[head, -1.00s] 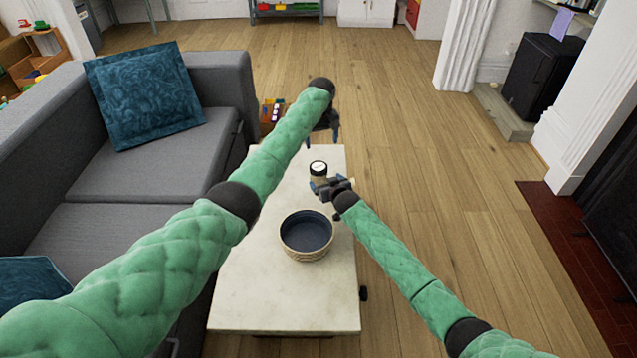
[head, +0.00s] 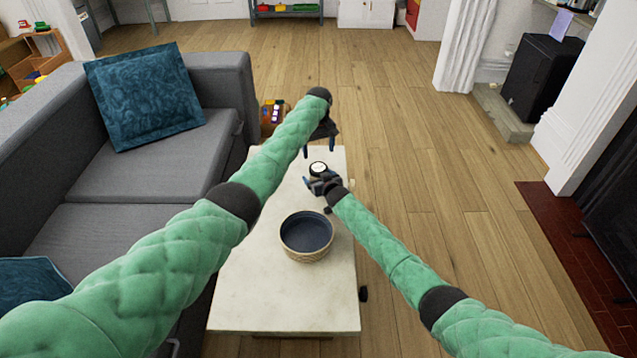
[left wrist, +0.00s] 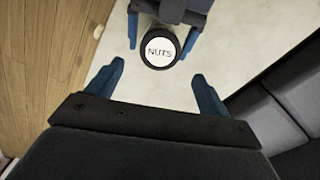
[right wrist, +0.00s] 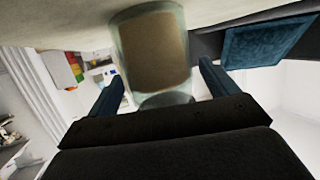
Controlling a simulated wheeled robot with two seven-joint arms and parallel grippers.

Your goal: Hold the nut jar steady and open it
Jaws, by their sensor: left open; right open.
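The nut jar (head: 318,168) stands upright on the pale table (head: 265,305), its lid on. Its dark lid with a white "NUTS" label (left wrist: 160,48) shows from above in the left wrist view. In the right wrist view its clear body with brown contents (right wrist: 152,52) appears upside down between the fingers. My right gripper (head: 314,182) is open at the jar's near side, with its fingers beside the body; contact cannot be told. My left gripper (head: 319,148) is open and empty above and beyond the jar, pointing down; it also shows in the left wrist view (left wrist: 158,85).
A woven bowl with a dark inside (head: 306,236) stands on the table nearer to me. A grey sofa (head: 150,150) with blue cushions is along the table's left side. The table's near part is clear.

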